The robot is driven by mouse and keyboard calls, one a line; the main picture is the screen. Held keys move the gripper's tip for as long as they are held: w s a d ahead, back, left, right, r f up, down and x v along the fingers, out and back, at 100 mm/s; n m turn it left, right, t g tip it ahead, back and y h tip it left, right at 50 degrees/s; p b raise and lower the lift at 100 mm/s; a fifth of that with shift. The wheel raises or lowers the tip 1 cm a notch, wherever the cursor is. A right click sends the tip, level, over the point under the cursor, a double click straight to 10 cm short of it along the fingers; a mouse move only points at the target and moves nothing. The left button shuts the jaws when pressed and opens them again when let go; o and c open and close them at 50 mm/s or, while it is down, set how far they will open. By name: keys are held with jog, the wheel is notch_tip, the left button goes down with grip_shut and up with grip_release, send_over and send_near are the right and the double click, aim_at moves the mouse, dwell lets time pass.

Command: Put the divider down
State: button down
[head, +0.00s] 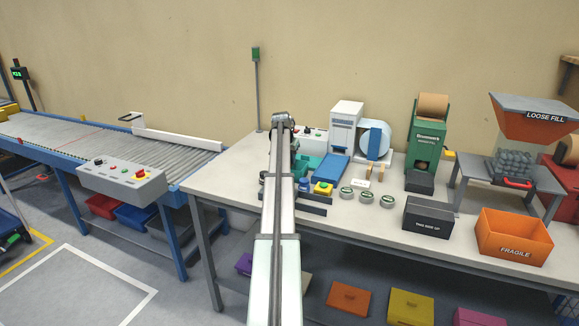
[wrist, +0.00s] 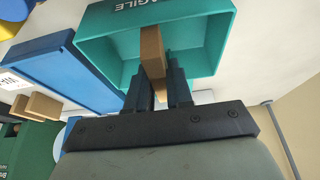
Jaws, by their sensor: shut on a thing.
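The divider (wrist: 151,48) is a thin brown cardboard-like piece in the wrist view. My gripper (wrist: 158,76) is shut on it, with the dark fingers on either side. The divider stands across the opening of a teal box (wrist: 207,14) with white lettering ending in "AGILE". I cannot tell how deep it reaches or whether it touches the box. In the head view the teal box (head: 311,163) is partly hidden behind my arm, and the divider and my fingertips are hidden.
A blue tray or panel (wrist: 62,58) lies beside the teal box; in the head view it shows too (head: 332,167). Two brown blocks (wrist: 36,105) are nearby. A blue-and-white machine (head: 374,138), an orange box (head: 513,234) and a dark box (head: 427,218) stand further right on the bench.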

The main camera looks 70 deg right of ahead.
jog(key=shift+f, duration=1.65)
jog(key=shift+f, duration=0.15)
jog(key=c, duration=1)
grip_release()
jog(key=v, duration=1.2)
